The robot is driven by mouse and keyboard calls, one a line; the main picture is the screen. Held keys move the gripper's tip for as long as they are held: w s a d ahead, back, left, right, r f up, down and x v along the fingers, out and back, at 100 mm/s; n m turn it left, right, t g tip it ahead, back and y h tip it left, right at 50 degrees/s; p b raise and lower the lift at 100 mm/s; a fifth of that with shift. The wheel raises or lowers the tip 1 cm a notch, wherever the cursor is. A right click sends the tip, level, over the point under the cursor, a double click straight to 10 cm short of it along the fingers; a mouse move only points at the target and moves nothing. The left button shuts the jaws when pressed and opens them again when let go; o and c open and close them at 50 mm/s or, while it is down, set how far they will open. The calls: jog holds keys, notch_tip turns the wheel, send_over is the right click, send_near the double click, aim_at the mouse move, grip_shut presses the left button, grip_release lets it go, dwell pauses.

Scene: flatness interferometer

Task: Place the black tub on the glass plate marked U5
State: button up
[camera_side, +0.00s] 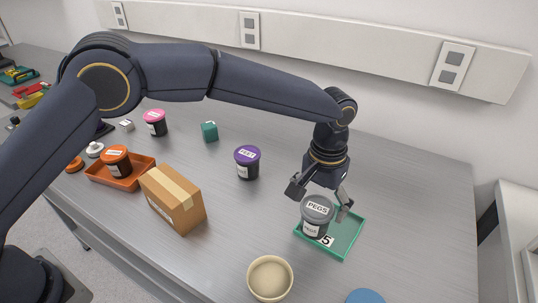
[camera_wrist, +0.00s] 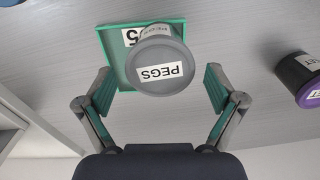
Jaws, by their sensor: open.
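The black tub (camera_side: 315,225) has a grey lid labelled PEGS and stands upright on the green-rimmed plate (camera_side: 346,246), towards its left part. In the wrist view the tub's lid (camera_wrist: 172,52) covers part of the plate (camera_wrist: 111,46). The plate's label shows a 5; the rest of the label is hidden by the tub. My gripper (camera_side: 318,202) is open above the tub. In the wrist view my gripper (camera_wrist: 160,90) has one finger on each side of the lid, with gaps between fingers and tub.
A purple-lidded tub (camera_side: 247,163) stands left of the plate. A cardboard box (camera_side: 172,199), an orange tray (camera_side: 122,181) with an orange-lidded tub, and a teal block (camera_side: 209,131) are farther left. A cream bowl (camera_side: 270,278) is in front. The bench right of the plate is clear.

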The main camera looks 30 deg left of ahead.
aim_at(317, 206)
notch_tip(317, 206, up, 7)
jog(key=shift+a+r, duration=0.1)
jog(key=shift+r, duration=0.05)
jog(key=s+a+r+t, duration=0.1)
jog(key=s+a+r, duration=0.1)
jog(key=a+r, duration=0.55)
jog(key=s+a+r+t, duration=0.15)
jog(key=a+r, duration=0.35)
jog(key=a, duration=0.5)
jog(key=s+a+f+n+t, duration=0.1)
jog(key=s+a+f+t, duration=0.2)
jog(key=s+a, duration=1.3)
jog(key=s, duration=0.3)
jog(key=shift+f+n, duration=0.15)
jog(key=shift+n, duration=0.25)
